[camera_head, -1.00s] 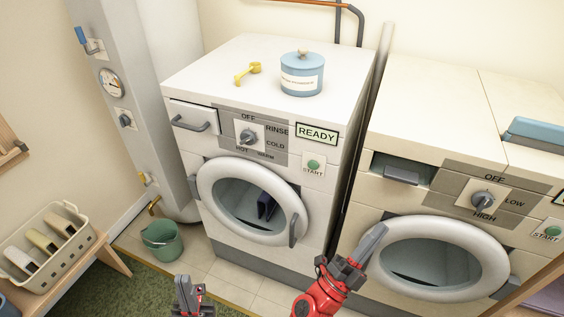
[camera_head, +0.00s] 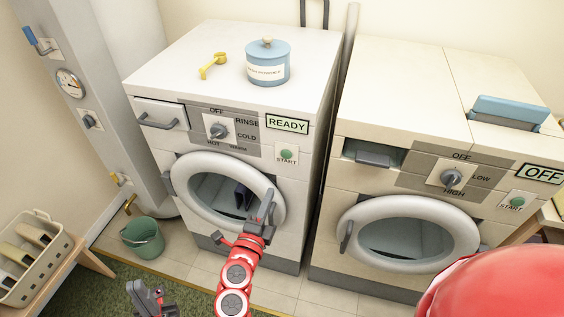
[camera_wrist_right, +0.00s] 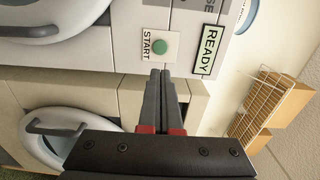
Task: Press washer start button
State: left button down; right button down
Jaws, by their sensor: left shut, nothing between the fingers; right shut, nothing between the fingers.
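The washer (camera_head: 140,90) is the white machine on the left, and its display (camera_head: 288,124) reads READY. Its green start button (camera_head: 287,155) sits on a pale plate marked START below the display; the button also shows in the right wrist view (camera_wrist_right: 159,47). My right gripper (camera_head: 268,196) is shut and empty, in front of the washer door's right side, below the button in the picture. In the right wrist view its closed fingertips (camera_wrist_right: 162,73) point toward the START plate, with a small picture gap to the button. My left gripper (camera_head: 150,290) is shut and empty, low in front of the washer.
A second machine (camera_head: 400,80) with an OFF display and its own START button (camera_head: 517,202) stands right of the washer. A blue canister (camera_head: 268,75) and yellow scoop (camera_head: 212,66) are on the washer top. A green bucket (camera_head: 142,238) stands on the floor left.

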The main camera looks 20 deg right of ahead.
jog(key=p, duration=0.3)
send_near(286, 155)
jog(key=x, duration=0.5)
jog(key=shift+w, duration=0.1)
jog(key=shift+x, duration=0.85)
jog(key=shift+f, duration=0.1)
